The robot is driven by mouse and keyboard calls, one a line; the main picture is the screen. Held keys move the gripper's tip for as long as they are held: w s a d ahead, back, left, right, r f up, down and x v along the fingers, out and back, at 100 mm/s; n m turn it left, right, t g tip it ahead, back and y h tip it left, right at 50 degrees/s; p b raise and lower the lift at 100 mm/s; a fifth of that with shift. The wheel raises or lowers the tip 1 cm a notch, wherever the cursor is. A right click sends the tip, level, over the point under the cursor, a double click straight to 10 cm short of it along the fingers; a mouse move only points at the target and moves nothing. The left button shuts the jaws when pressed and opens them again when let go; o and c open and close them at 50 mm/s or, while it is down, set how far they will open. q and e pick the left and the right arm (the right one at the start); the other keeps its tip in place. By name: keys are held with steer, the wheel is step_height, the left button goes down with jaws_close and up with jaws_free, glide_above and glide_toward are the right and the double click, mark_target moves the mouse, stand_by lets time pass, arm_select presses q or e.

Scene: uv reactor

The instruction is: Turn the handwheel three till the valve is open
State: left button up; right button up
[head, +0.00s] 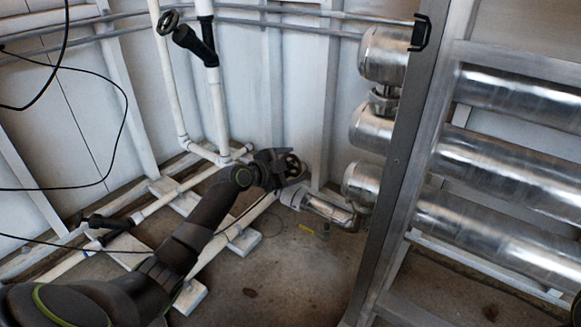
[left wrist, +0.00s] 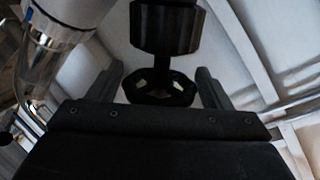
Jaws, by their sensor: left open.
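A dark handwheel (head: 293,165) sits on the low pipework at the centre of the head view, right at the end of my left arm. I cannot read a number on it. My left gripper (head: 279,167) is at this wheel, partly overlapping it. In the left wrist view the dark many-sided handwheel (left wrist: 158,99) lies between the two fingers of my open left gripper (left wrist: 160,80), with a gap on both sides. A dark ribbed valve body (left wrist: 166,28) stands beyond the wheel.
Another handwheel (head: 168,21) is high on a white vertical pipe (head: 218,110). A dark valve (head: 108,222) is low at the left. Shiny steel cylinders (head: 510,165) and a grey frame post (head: 402,170) stand at the right. The concrete floor (head: 300,265) is mostly clear.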

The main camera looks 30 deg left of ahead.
arm_select(q)
steer(key=c, duration=0.6)
steer(key=shift+n+t+y, duration=0.3)
steer(key=shift+t+y, duration=0.1)
steer(key=shift+t, duration=0.1)
